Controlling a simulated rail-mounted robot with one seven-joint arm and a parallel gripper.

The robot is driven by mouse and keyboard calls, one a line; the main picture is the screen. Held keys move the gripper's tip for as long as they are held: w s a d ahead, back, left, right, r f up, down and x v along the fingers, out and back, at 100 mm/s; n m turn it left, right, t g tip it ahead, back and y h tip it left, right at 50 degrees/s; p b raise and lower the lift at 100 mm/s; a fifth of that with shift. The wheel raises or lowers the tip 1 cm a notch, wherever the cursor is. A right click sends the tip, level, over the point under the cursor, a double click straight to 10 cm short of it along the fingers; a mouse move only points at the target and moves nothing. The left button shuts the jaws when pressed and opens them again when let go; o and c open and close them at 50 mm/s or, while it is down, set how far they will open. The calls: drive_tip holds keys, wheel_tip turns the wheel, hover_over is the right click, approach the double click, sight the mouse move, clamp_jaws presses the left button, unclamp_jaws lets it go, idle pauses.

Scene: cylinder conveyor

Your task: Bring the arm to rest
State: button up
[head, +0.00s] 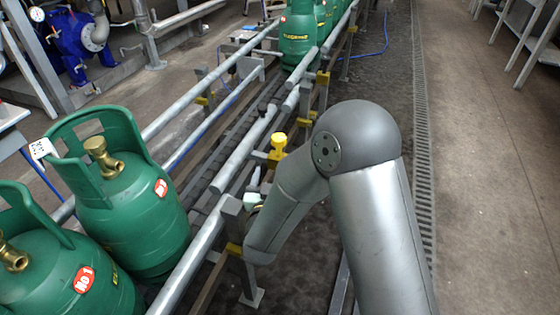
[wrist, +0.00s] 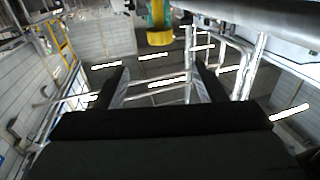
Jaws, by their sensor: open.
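My arm rises at the lower right of the head view and bends at a grey elbow. Its forearm slopes down and left beside the conveyor's near rail (head: 193,262). My gripper is not clearly visible in the head view. In the wrist view my gripper (wrist: 160,78) shows two dark fingers spread wide apart, open, with nothing between them. Beyond the fingers are pale metal bars and a dark area with bright strips; the hand appears strongly tilted.
Green gas cylinders (head: 132,205) stand on the conveyor (head: 238,133) at lower left, others (head: 298,38) at its far end. A yellow-topped fitting (head: 278,143) sits on the rail near my arm. A blue pump (head: 72,38) is upper left. The floor (head: 490,170) at right is clear.

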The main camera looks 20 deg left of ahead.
drive_tip(key=shift+r, duration=0.1)
drive_tip(key=w+d+r+g+p, duration=0.1)
drive_tip(key=d+r+g+p, duration=0.3)
drive_tip(key=r+p, duration=0.45)
drive_tip(key=w+d+r+g+p, duration=0.1)
drive_tip(key=d+r+g+p, duration=0.2)
drive_tip(key=d+r+p, duration=0.55)
drive_tip(key=s+d+r+m+g+h+p, duration=0.1)
drive_tip(key=s+d+r+g+p, duration=0.4)
drive_tip(key=s+d+r, duration=0.5)
drive_tip(key=s+d+r+g+h+p, duration=0.2)
drive_tip(key=s+d+r+g+p, duration=0.3)
drive_tip(key=s+d+r+p, duration=0.4)
drive_tip(key=s+d+r, duration=0.1)
drive_tip(key=s, duration=0.3)
drive_tip(key=shift+s+d+m+p, duration=0.3)
drive_tip(key=shift+s+m, duration=0.1)
